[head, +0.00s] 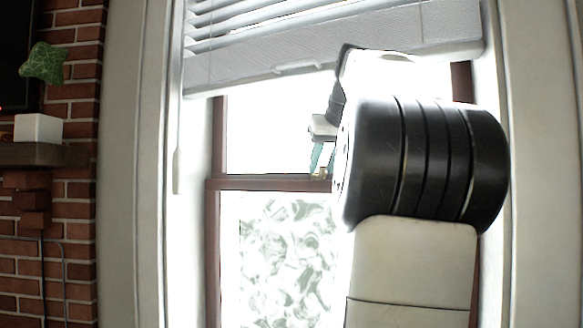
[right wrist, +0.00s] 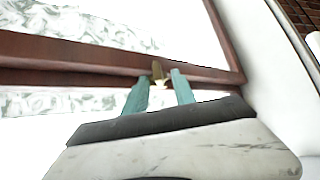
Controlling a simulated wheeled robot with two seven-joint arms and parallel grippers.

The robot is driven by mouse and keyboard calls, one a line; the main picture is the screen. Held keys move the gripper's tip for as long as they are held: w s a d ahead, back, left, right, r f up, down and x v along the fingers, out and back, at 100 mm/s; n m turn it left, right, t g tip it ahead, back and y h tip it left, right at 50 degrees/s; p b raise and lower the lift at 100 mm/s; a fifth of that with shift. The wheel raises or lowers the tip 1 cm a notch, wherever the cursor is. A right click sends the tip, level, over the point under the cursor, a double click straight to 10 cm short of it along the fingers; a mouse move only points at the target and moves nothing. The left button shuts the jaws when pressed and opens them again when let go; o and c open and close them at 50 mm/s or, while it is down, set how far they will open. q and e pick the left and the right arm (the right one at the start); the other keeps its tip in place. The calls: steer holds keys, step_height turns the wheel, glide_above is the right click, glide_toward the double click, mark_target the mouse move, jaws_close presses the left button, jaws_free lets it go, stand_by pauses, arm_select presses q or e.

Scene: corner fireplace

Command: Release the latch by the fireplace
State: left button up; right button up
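The latch is a small brass piece (right wrist: 157,71) on the dark brown meeting rail of the window (right wrist: 60,55). In the head view the latch (head: 323,172) is a tiny tan shape on the rail, partly hidden by my gripper and arm. My right gripper (right wrist: 160,80) has two teal fingers, spread apart, with the latch showing between and just beyond their tips. I cannot tell whether either finger touches it. In the head view the right gripper (head: 317,158) is just above the rail, partly hidden by my arm. My left gripper is not in view.
White blinds (head: 320,45) hang tilted over the upper window, close to my right arm. White frame trim (head: 135,160) borders the window.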

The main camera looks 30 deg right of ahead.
mark_target(314, 181)
steer(key=shift+w+d+f, duration=0.1)
steer(key=shift+w+f, duration=0.2)
steer(key=shift+f, duration=0.05)
jaws_close()
steer(key=m+h, duration=0.1)
steer(key=a+m+g+h, duration=0.1)
steer(key=m, duration=0.1)
steer(key=shift+w+a+m+h, duration=0.3)
steer(key=shift+w, duration=0.05)
steer(key=shift+w+a+m+g+h, duration=0.3)
steer(key=shift+m+g+h, duration=0.3)
steer(key=shift+m, duration=0.45)
steer(key=shift+w+a+m+g+h, duration=0.25)
steer(key=shift+m+g+h, duration=0.35)
steer(key=shift+m, duration=0.45)
